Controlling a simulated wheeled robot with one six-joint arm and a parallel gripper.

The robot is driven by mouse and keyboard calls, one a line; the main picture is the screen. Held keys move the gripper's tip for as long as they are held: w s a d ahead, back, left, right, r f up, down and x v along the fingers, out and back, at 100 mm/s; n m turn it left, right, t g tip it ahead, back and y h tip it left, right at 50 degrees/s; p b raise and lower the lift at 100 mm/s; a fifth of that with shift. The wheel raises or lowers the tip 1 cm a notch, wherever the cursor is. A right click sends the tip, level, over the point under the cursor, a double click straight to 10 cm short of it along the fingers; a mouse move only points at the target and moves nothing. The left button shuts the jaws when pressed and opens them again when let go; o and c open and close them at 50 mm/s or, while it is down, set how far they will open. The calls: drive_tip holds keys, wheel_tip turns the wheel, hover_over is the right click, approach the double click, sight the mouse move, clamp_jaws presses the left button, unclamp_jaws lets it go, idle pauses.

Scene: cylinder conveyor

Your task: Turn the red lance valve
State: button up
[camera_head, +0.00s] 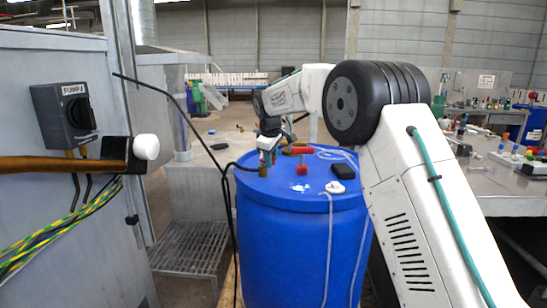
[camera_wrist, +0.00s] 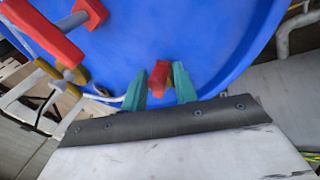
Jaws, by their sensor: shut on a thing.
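The blue drum (camera_head: 290,225) stands upright in the head view, and its top fills the upper wrist view (camera_wrist: 190,30). My gripper (camera_head: 266,158) is low over the drum top's left side. In the wrist view its green fingers (camera_wrist: 159,88) are closed around a small red part (camera_wrist: 158,76), with a brownish piece just below it. A red T-shaped handle (camera_head: 297,151) stands on the drum beside my gripper; it is upper left in the wrist view (camera_wrist: 62,28). Which red part is the lance valve I cannot tell for certain. The fingers hide the held part's sides.
A black hose (camera_head: 229,180) runs to the drum's left side. A black block (camera_head: 343,171) and a white cap (camera_head: 333,187) lie on the drum top. A grey cabinet (camera_head: 45,220) with a switch box (camera_head: 66,115) stands left. A cluttered workbench (camera_head: 500,180) stands right.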

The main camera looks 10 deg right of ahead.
drive_tip(key=shift+a, duration=0.1)
drive_tip(key=shift+s+a, duration=0.2)
drive_tip(key=shift+a, duration=0.5)
drive_tip(key=shift+o, duration=0.2)
drive_tip(key=shift+a, duration=0.6)
drive_tip(key=shift+a, duration=0.55)
drive_tip(key=o, duration=1.5)
